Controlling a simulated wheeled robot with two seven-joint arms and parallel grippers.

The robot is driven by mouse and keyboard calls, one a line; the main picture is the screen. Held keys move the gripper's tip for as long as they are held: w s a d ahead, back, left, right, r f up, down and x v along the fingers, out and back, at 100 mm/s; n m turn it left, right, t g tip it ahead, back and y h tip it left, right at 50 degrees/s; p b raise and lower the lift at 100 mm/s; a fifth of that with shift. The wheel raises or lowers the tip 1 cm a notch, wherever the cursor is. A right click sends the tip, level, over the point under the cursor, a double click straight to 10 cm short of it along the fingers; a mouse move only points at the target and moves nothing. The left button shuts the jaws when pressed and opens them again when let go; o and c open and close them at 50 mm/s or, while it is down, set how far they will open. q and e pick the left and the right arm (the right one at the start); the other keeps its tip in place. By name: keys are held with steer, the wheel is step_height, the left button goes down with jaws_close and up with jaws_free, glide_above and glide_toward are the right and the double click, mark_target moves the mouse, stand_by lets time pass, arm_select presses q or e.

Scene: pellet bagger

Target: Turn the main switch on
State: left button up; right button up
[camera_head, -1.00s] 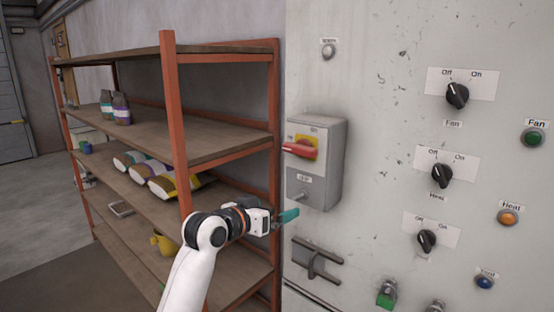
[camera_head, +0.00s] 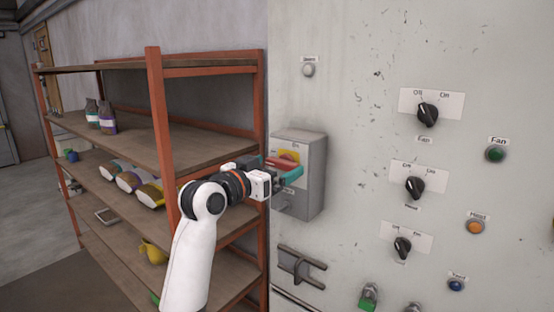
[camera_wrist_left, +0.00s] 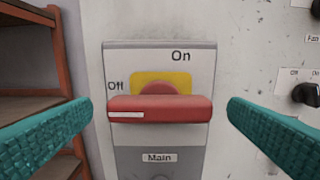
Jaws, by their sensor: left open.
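The main switch is a red handle (camera_wrist_left: 160,109) on a yellow plate (camera_wrist_left: 176,80), on a grey box (camera_head: 312,185) fixed to the panel. In the left wrist view the handle lies horizontal, its white-marked end at the left under "Off"; "On" is printed above. The label "Main" is below it. My left gripper (camera_head: 285,170) is open in front of the switch. In the left wrist view its teal fingers (camera_wrist_left: 160,135) stand on either side of the handle, with a visible gap at each side. The gripper partly hides the handle in the head view. My right gripper is not in view.
The panel (camera_head: 350,90) carries black Off/On knobs (camera_head: 427,115), a green Fan lamp (camera_head: 495,154) and an orange Heat lamp (camera_head: 475,227). A metal bracket (camera_head: 300,268) sits below the switch box. An orange-framed shelf (camera_head: 155,110) with bags stands close on the left.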

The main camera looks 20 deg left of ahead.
arm_select(q)
steer(key=shift+x, duration=0.8)
steer(key=c, duration=1)
